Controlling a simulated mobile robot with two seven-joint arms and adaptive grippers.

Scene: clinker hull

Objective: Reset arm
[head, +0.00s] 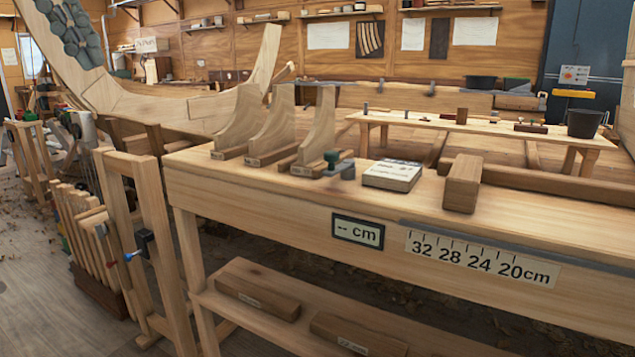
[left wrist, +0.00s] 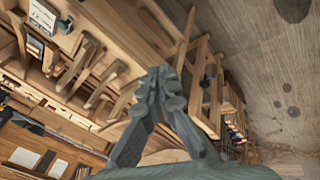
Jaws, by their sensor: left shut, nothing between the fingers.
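My left gripper (head: 82,38) shows at the top left of the head view, in front of the curved wooden stem. In the left wrist view my left gripper (left wrist: 160,82) has its grey-green fingers closed together at the tips, with nothing between them. The fingers appear clear of the bench and the rack. My right gripper is in neither view.
A wooden frame (head: 135,205) stands left. Floor at lower left (head: 35,290) is open.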

